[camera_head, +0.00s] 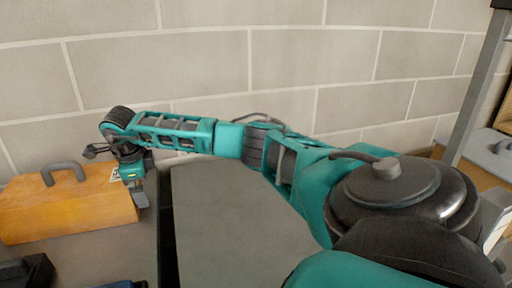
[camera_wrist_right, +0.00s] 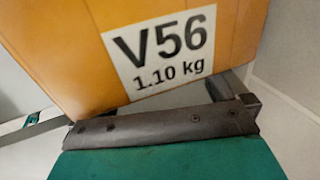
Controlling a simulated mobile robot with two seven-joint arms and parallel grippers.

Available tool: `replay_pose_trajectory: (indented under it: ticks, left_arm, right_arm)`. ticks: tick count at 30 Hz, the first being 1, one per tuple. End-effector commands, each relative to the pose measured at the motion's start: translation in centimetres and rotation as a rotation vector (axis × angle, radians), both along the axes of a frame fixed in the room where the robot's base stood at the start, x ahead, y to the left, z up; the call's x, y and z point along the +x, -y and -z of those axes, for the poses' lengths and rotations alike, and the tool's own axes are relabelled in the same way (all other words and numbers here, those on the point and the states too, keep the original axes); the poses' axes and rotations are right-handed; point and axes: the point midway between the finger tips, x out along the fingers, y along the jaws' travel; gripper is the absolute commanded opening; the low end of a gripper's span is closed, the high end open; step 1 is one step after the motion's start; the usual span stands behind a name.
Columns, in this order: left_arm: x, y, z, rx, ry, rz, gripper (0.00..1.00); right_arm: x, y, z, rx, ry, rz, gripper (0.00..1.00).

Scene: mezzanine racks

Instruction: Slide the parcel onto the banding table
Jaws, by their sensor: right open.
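The parcel (camera_head: 65,212) is an orange-brown box with a dark arched handle on top, at the left of the head view. It sits upright on a grey surface (camera_head: 95,252). In the right wrist view the parcel (camera_wrist_right: 190,85) fills the upper middle, its white label reading V56, 1.10 kg. My right gripper (camera_head: 140,198) is open, pointing down beside the parcel's right end; I cannot tell whether it touches. A grey tabletop (camera_head: 235,222) lies right of the parcel, under my right arm; I cannot tell which surface is the banding table. My left gripper is not in view.
A dark gap (camera_head: 165,235) separates the two grey surfaces. A black object (camera_head: 25,272) lies at the lower left corner. A block wall (camera_head: 200,75) runs close behind. A grey post (camera_head: 478,90) stands at the right. The tabletop's visible part looks bare.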

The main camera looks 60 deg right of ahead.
Motion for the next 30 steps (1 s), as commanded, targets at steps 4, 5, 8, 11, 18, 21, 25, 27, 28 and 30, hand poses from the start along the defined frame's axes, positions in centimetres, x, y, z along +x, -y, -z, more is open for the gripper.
replay_pose_trajectory:
  ticks: [4,5,8,11,18,21,25,27,28,30]
  left_arm:
    - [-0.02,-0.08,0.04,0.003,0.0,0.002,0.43]
    - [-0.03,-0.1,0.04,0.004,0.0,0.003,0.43]
    - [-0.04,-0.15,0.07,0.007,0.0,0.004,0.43]
    - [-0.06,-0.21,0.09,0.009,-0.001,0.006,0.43]
    - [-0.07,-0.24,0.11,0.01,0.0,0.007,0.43]
    - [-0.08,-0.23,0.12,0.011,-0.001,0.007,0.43]
    - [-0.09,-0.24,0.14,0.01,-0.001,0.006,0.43]
    - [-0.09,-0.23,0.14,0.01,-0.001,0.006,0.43]
    - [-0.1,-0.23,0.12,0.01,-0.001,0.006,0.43]
    - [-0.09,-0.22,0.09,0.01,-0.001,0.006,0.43]
  right_arm:
    - [0.18,-0.31,-0.01,0.002,0.002,-0.003,1.0]
    - [0.21,-0.34,-0.01,0.002,0.002,-0.003,1.0]
    - [0.29,-0.44,-0.01,0.002,0.002,-0.004,1.0]
    - [0.37,-0.54,0.0,0.002,0.002,-0.004,1.0]
    - [0.56,-0.74,-0.01,0.001,0.001,-0.004,1.0]
    - [0.63,-0.81,-0.02,0.001,0.001,-0.004,1.0]
    - [0.74,-0.91,-0.02,0.002,0.002,-0.003,1.0]
    - [0.75,-0.92,-0.02,0.002,0.002,-0.003,1.0]
    - [0.74,-0.89,-0.02,0.002,0.002,-0.003,1.0]
    - [0.66,-0.8,-0.03,0.001,0.001,-0.003,1.0]
